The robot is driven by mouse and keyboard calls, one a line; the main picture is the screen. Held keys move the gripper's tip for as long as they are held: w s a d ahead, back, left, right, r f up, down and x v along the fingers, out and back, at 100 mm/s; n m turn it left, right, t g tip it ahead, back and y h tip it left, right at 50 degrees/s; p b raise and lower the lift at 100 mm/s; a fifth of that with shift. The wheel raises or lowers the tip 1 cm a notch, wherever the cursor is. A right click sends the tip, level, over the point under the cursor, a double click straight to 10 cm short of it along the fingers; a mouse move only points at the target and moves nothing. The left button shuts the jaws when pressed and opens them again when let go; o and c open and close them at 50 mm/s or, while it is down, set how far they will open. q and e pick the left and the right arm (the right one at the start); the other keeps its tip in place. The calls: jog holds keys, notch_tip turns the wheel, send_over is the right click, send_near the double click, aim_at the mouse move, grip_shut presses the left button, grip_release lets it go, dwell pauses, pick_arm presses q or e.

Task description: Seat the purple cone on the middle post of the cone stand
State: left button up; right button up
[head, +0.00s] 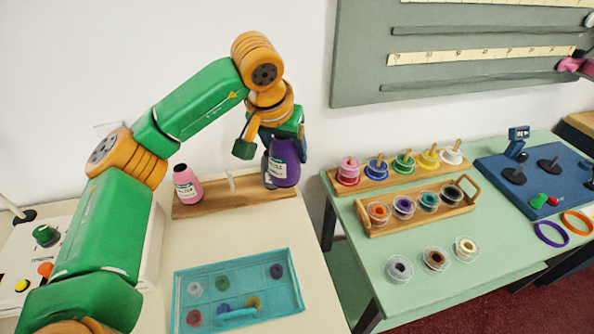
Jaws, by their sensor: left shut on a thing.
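The purple cone (285,166) has a white label and is upright in my left gripper (272,146), which is shut on it. It appears over the right end of the wooden cone stand (228,204), right of the bare pale middle post (231,181). Whether its base touches anything is hard to tell. A pink cone (187,184) sits on the stand's left end. A dark grey-blue cone (267,172) shows partly behind the purple one at the right end. My right gripper is out of view.
A translucent blue tray (180,290) with several small coloured discs lies in front of the stand. A green table (345,215) at right holds spool racks and loose spools. A switch panel (28,262) stands at far left. The wall is close behind the stand.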

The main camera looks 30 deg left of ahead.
pick_arm(q)
jog(key=w+a+f+n+p, duration=0.1)
jog(key=a+p, duration=0.2)
jog(key=a, duration=0.6)
jog(key=w+a+f+n+p, duration=0.1)
jog(key=w+a+f+p, duration=0.15)
jog(key=a, duration=0.65)
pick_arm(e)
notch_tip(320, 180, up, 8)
pick_arm(q)
jog(key=shift+y, duration=0.4)
jog(key=shift+s+a+f+b, duration=0.1)
jog(key=shift+s+f+b, duration=0.1)
jog(key=shift+f+b, duration=2.25)
jog(key=shift+s+f+b, duration=0.2)
jog(key=shift+f+b, duration=1.7)
jog(key=shift+f, duration=1.05)
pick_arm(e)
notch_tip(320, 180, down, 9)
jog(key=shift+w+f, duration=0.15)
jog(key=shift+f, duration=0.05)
pick_arm(q)
jog(key=o, duration=1.5)
jog(key=shift+o, duration=0.2)
jog(key=v, duration=0.7)
jog(key=shift+b, duration=0.45)
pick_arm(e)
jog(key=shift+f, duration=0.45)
